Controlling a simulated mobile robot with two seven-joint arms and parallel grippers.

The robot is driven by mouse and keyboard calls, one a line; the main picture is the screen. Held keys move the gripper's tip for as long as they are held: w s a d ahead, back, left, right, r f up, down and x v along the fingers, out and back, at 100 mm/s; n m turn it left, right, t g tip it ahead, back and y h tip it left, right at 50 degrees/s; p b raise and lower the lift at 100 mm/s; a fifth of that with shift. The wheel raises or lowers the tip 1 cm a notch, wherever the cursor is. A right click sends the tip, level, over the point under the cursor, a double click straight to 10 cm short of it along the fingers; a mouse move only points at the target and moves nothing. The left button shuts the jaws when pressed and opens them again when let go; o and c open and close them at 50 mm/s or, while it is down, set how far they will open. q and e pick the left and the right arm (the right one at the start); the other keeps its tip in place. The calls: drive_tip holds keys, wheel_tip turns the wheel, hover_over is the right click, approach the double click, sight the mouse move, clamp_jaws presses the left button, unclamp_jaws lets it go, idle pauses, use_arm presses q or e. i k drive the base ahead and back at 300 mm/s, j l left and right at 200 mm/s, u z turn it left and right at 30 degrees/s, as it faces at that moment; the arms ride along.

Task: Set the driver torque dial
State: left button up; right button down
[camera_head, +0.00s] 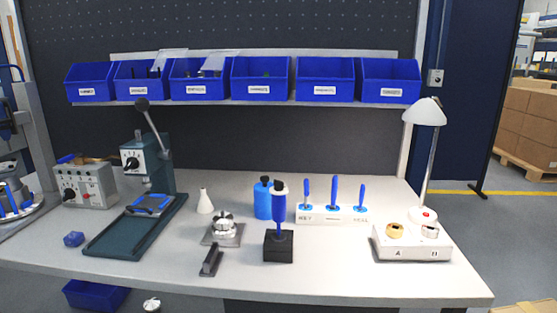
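A blue driver (279,205) with a white and dark top stands upright in a black block holder (278,247) near the front middle of the bench. Its torque dial and setting are too small to make out. Neither of my grippers shows in the head view, and nothing is touching the driver.
A blue bottle (263,200) stands just behind the driver. A white rack (331,216) with blue-handled tools is to its right, and a metal fixture (223,231) and black stand (211,261) to its left. A lever press (148,160) stands further left. The bench (330,272) front right is clear.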

sight(68, 193)
drive_tip(key=u, duration=1.3)
drive_tip(key=i+j+z, duration=0.1)
drive_tip(key=z, duration=0.4)
drive_tip(key=j+z, duration=0.25)
drive_tip(key=z, duration=0.25)
drive_tip(key=i+j+z, duration=0.1)
drive_tip(key=j+z, duration=0.3)
drive_tip(key=j, duration=0.35)
drive_tip(key=j+z, duration=0.15)
drive_tip(key=j, duration=0.65)
drive_tip(key=k, duration=0.05)
